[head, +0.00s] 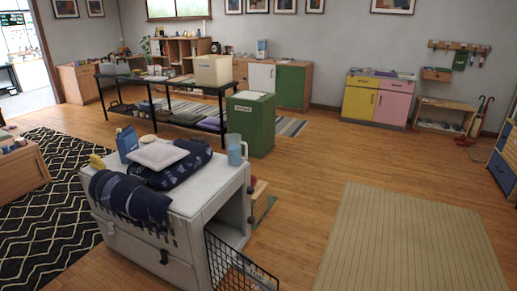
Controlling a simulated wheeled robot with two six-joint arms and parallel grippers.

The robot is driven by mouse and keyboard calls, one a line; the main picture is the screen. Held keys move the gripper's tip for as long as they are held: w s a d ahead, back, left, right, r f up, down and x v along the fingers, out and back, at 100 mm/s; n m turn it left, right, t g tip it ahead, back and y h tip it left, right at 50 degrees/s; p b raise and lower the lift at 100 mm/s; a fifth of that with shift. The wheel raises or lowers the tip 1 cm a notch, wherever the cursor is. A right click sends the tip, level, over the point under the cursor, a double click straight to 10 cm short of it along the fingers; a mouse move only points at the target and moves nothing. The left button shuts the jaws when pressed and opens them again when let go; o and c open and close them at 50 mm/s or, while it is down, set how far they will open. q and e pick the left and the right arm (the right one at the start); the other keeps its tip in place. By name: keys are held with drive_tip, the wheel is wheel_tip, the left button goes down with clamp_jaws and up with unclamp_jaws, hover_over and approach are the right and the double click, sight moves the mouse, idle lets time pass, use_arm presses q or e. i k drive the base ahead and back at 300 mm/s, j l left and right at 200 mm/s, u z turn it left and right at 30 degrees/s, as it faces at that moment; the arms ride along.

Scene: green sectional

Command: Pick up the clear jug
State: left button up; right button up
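A clear jug (235,154) with a bluish lower part stands upright near the back right corner of the top of a white cabinet (205,198). Its handle points to the right. A dark blue folded cloth (182,170) with a white flat piece (158,154) on it lies to the left of the jug. No gripper touches the jug. Neither of my grippers shows in the head view.
A blue carton (126,141) and a fringed blue cloth (130,198) share the cabinet top. An open black wire door (235,265) juts from its front right. A green bin (250,125) stands behind. A beige rug (410,240) and open wooden floor lie to the right.

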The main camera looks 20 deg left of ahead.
sight(234, 142)
drive_tip(key=i+l+z, duration=0.25)
drive_tip(key=z, duration=0.15)
drive_tip(key=i+l+z, duration=0.15)
drive_tip(key=i+z, duration=0.6)
drive_tip(key=i+u, duration=0.45)
drive_tip(key=i, duration=0.15)
drive_tip(key=i+l+u, duration=0.25)
drive_tip(key=i+u, duration=0.2)
drive_tip(key=i, duration=0.1)
